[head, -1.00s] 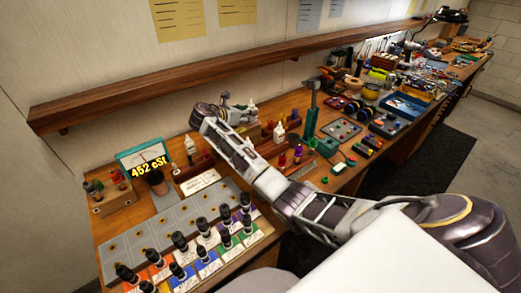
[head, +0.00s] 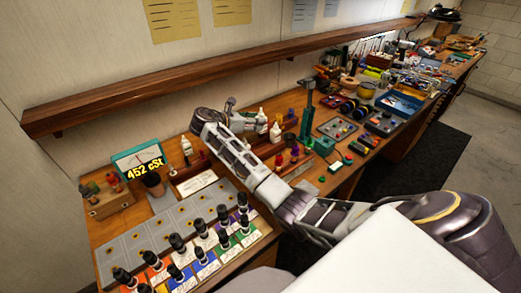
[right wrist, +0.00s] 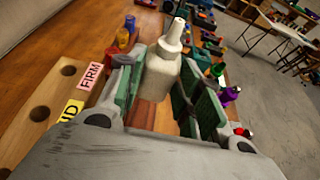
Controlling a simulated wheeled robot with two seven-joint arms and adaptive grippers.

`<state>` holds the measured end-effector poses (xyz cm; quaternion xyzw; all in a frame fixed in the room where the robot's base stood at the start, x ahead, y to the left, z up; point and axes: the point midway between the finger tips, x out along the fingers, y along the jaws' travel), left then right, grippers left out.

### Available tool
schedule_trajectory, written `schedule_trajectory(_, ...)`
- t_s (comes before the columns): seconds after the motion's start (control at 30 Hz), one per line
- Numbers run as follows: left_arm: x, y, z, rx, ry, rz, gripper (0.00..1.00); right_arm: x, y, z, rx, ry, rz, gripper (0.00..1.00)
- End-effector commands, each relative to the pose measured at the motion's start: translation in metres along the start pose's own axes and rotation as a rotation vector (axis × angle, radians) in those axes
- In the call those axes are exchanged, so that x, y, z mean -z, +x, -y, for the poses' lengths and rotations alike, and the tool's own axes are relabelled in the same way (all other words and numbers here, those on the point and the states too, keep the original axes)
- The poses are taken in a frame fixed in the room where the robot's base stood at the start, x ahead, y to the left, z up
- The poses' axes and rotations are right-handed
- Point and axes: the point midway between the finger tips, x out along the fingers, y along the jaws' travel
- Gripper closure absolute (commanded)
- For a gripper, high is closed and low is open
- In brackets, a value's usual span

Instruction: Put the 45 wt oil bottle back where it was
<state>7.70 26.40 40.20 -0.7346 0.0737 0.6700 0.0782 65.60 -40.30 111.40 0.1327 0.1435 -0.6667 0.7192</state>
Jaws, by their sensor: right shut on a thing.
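My right gripper (head: 246,113) is shut on a white oil bottle (head: 262,119) with a pointed cap. The right wrist view shows the bottle (right wrist: 162,74) upright between the green-lined fingers (right wrist: 160,88) of the gripper. No lettering can be read on it, and whether its base touches anything is hidden. My left gripper is not in view.
A wooden block (right wrist: 40,115) with empty holes and a FIRM label (right wrist: 90,76) lies left of the gripper. A gauge (head: 138,163) reads 452 cSt. Black-capped bottles (head: 178,243) stand at the front. A green-stand tool (head: 306,125) and a shelf (head: 200,90) are nearby.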

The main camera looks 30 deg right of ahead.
Motion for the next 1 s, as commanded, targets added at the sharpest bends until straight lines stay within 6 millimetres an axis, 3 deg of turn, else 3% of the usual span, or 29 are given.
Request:
schedule_trajectory(0.17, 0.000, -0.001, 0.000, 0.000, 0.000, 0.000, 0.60, 0.007, 0.003, 0.000, 0.001, -0.003, 0.000, 0.89)
schedule_trajectory(0.6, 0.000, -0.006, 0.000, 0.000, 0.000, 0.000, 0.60, 0.054, 0.023, 0.000, 0.001, -0.001, 0.000, 0.89)
schedule_trajectory(1.0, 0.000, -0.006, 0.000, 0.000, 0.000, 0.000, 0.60, 0.058, 0.024, 0.000, 0.000, 0.000, 0.000, 0.89)
